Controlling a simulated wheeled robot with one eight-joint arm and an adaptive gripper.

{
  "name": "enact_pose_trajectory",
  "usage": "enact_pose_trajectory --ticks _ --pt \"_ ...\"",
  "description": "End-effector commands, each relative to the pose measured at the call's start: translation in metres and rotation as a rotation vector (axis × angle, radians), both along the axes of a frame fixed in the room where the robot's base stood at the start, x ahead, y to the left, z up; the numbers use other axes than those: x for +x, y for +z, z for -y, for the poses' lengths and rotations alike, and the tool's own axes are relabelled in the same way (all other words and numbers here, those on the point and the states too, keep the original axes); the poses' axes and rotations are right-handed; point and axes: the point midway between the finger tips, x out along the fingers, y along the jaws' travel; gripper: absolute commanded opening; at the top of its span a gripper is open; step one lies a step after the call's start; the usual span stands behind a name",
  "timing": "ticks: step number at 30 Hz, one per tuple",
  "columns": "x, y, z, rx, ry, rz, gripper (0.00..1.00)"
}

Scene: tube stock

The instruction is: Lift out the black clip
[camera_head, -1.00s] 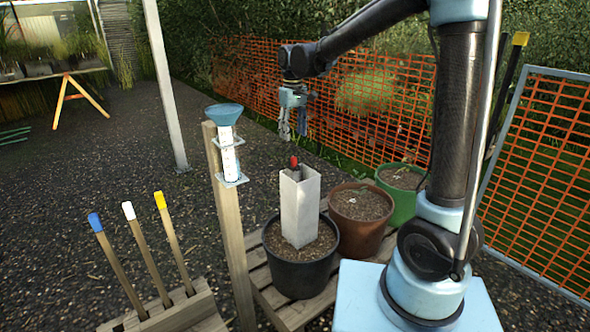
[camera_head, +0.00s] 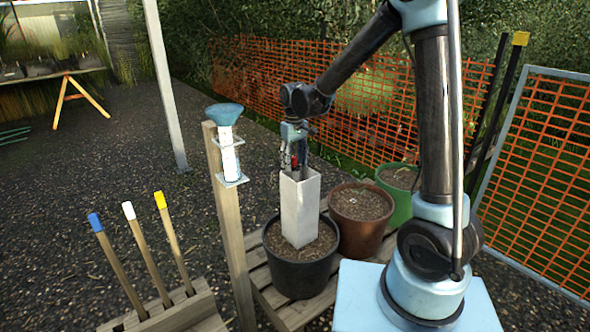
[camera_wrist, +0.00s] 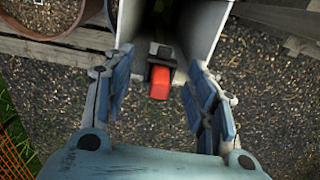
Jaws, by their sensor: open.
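The pale square tube (camera_head: 300,212) stands upright in the soil of a black pot. In the wrist view its walls (camera_wrist: 207,25) rise around a dark opening. A black piece (camera_wrist: 160,50), apparently the black clip, shows at the tube's mouth. A red block (camera_wrist: 160,82) adjoins it on the near side; I cannot tell if they are one piece. My gripper (camera_head: 293,168) is at the tube's top in the head view. In the wrist view my gripper (camera_wrist: 160,100) is open, one finger on each side of the red block, apart from it. The clip's lower part is hidden.
The black pot (camera_head: 300,272) stands on a slatted wooden pallet (camera_head: 262,290). A brown pot (camera_head: 361,230) and a green pot (camera_head: 400,205) stand to the right. A wooden post (camera_head: 232,230) with a rain gauge (camera_head: 228,150) rises close on the left. Orange fencing (camera_head: 255,90) runs behind.

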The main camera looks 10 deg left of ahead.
Motion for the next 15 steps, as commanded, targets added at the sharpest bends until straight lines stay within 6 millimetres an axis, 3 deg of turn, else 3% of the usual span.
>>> enact_pose_trajectory --ticks 11,12,15 --pt "-0.0001 -0.0096 0.0002 0.000 0.000 0.000 0.52" --pt "-0.0001 -0.0096 0.0002 0.000 0.000 0.000 0.43" --pt "-0.0001 -0.0095 0.0002 0.000 0.000 0.000 0.31"
